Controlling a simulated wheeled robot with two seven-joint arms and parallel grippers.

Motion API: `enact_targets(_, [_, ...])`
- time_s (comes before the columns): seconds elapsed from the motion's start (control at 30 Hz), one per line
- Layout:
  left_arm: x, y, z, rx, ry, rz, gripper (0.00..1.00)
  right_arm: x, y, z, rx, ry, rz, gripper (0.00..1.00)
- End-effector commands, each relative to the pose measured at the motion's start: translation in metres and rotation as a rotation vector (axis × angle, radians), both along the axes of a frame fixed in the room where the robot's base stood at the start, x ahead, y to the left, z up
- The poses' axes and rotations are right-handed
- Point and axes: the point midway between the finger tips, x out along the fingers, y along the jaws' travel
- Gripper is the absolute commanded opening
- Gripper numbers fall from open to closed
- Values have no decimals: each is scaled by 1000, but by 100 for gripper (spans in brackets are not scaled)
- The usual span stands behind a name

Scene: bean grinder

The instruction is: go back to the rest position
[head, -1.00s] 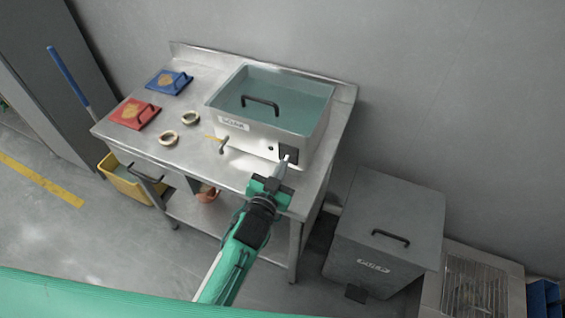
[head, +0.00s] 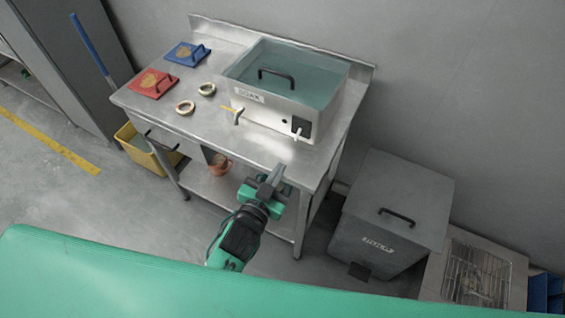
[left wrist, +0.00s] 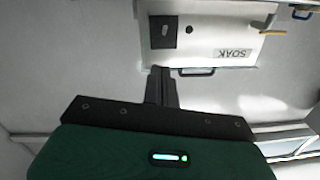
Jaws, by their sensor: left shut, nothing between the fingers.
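My left gripper (head: 272,176) is at the front edge of the steel table (head: 262,150) in the head view, shut and empty. In the left wrist view its closed fingers (left wrist: 161,84) point toward the front of the soak basin. The basin (head: 262,106) is a steel tank with a greenish see-through lid, a black handle, a tap and a dark switch panel (head: 301,126). The panel also shows in the left wrist view (left wrist: 163,32), apart from the fingers. My right gripper is not in view.
A brown pot (head: 220,165) is on the lower shelf. A grey bin (head: 390,215) and a wire rack (head: 476,275) stand right. A yellow bucket (head: 142,150) stands left.

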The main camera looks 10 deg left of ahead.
Motion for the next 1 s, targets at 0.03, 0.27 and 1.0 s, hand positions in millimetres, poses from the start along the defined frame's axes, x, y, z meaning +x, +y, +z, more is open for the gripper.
enact_targets(0.03, [-2,1,-1,0,0,0,0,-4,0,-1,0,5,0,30])
enact_targets(0.27, [-3,1,-1,1,0,0,0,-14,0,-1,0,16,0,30])
enact_targets(1.0, [-16,12,-170,66,307,-1,0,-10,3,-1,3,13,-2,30])
